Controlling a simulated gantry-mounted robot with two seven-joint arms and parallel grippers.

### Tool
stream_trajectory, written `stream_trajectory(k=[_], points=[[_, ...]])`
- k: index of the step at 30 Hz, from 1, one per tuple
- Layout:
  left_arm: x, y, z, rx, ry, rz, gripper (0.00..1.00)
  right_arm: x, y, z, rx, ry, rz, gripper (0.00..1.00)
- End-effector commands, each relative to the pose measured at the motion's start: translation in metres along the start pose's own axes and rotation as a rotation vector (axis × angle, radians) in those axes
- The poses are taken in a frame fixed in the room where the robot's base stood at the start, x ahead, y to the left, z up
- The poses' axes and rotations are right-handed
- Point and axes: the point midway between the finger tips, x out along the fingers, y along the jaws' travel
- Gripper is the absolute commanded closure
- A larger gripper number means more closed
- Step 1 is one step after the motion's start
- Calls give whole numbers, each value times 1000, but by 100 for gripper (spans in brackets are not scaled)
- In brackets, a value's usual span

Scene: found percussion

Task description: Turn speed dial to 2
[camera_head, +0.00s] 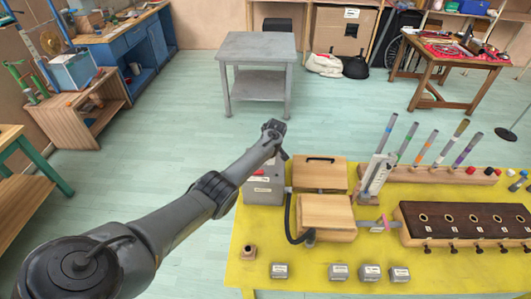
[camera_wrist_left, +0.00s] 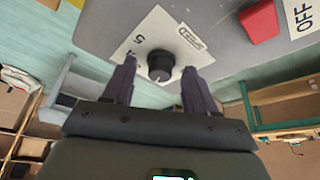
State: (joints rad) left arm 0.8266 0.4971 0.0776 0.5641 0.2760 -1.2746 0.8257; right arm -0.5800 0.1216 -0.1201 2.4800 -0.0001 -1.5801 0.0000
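The speed dial is a round black knob (camera_wrist_left: 158,66) on a white label plate (camera_wrist_left: 150,35) fixed to a grey box (camera_wrist_left: 110,20). In the wrist view the plate shows a digit that looks like a 5 and an upside-down SPEED tag (camera_wrist_left: 192,37). My left gripper (camera_wrist_left: 160,72) is open, with one dark finger on each side of the knob; whether they touch it is unclear. In the head view the grey box (camera_head: 262,191) stands at the yellow table's left back corner. My left gripper (camera_head: 281,150) is above and behind it, partly hidden by my arm. My right gripper is not in view.
A red switch (camera_wrist_left: 259,21) and an OFF label (camera_wrist_left: 302,14) are on the same box face. The yellow table (camera_head: 253,250) also holds wooden blocks (camera_head: 327,215), a black hose (camera_head: 290,215), small grey blocks (camera_head: 339,271) and a dark bar with holes (camera_head: 465,220).

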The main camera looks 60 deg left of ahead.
Motion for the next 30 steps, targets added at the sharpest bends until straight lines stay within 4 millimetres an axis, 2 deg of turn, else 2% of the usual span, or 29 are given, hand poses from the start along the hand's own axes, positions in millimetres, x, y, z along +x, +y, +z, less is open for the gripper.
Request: stream_trajectory(k=[7, 11, 24, 30], points=[[-3, 0, 0, 0, 0, 0, 43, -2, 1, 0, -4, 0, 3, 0], [-13, 0, -1, 2, 2, 0, 43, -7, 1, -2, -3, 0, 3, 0], [-82, 0, -1, 2, 2, 2, 43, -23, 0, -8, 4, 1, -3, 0], [-102, 0, -1, 0, 1, 0, 43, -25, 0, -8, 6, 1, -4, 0]])
